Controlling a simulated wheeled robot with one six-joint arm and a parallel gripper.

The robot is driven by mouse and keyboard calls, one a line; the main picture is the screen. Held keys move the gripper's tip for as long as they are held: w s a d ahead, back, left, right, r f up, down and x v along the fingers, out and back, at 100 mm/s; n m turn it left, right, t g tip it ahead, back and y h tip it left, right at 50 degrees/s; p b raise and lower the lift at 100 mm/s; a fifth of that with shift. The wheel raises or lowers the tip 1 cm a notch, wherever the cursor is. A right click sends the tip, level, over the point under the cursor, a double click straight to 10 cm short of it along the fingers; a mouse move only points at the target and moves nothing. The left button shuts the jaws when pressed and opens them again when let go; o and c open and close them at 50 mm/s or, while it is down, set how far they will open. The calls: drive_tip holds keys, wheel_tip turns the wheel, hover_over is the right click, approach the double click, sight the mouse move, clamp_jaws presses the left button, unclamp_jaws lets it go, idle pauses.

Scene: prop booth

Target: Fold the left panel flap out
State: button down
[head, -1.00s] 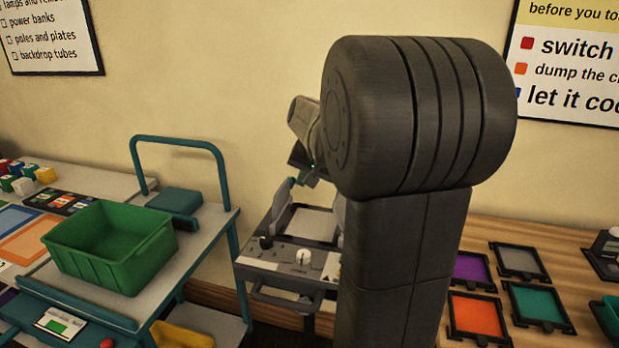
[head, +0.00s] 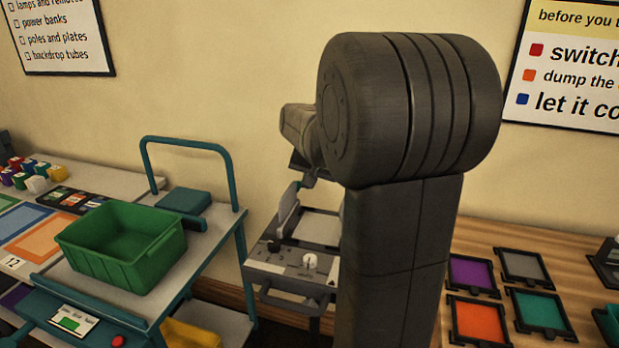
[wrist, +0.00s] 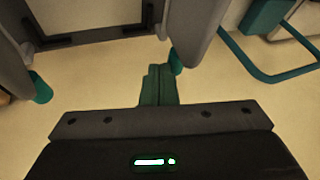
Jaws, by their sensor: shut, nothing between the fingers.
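The panel stands on a grey unit with knobs (head: 300,268), left of my arm in the head view. Its left flap (head: 288,212) stands raised; the right flap is mostly hidden behind my arm. In the wrist view the panel's dark frame (wrist: 90,38) is at the top. The left flap (wrist: 197,28), on the cart's side, has a teal tab (wrist: 178,62). The other flap (wrist: 12,52) also has a teal tab (wrist: 41,90). My gripper (wrist: 158,70) is shut and empty, its green fingers together right beside the left flap's tab. I cannot tell whether they touch.
A teal cart (head: 236,245) with a tall handle and a green bin (head: 120,268) stands just left of the panel unit. A wooden table (head: 590,262) with several coloured framed plates is on the right. Bare wall lies behind the panel.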

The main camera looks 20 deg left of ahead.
drive_tip(key=a+h+p, duration=0.1)
drive_tip(key=a+r+h+p, duration=0.1)
drive_tip(key=p, duration=0.1)
drive_tip(key=shift+s+n+h+p, duration=0.1)
drive_tip(key=shift+n+h+p, duration=0.2)
drive_tip(key=shift+n, duration=0.1)
drive_tip(key=a+h+p, duration=0.1)
drive_tip(key=a+h, duration=0.1)
drive_tip(key=h, duration=0.1)
drive_tip(key=a+h+p, duration=0.1)
drive_tip(key=shift+f+n+p, duration=0.3)
drive_tip(key=shift+n, duration=0.1)
drive_tip(key=a+h, duration=0.1)
drive_tip(key=h, duration=0.1)
drive_tip(key=a+f+h+p, duration=0.1)
drive_tip(key=h, duration=0.1)
drive_tip(key=shift+s+a+f+n+t+h, duration=0.1)
drive_tip(key=shift+a+f+n+t+h, duration=0.05)
drive_tip(key=shift+n+t+h, duration=0.2)
drive_tip(key=shift+a+f+n+t+h, duration=0.3)
drive_tip(key=shift+a+f+h, duration=0.5)
drive_tip(key=shift+h, duration=0.35)
drive_tip(key=shift+f, duration=0.1)
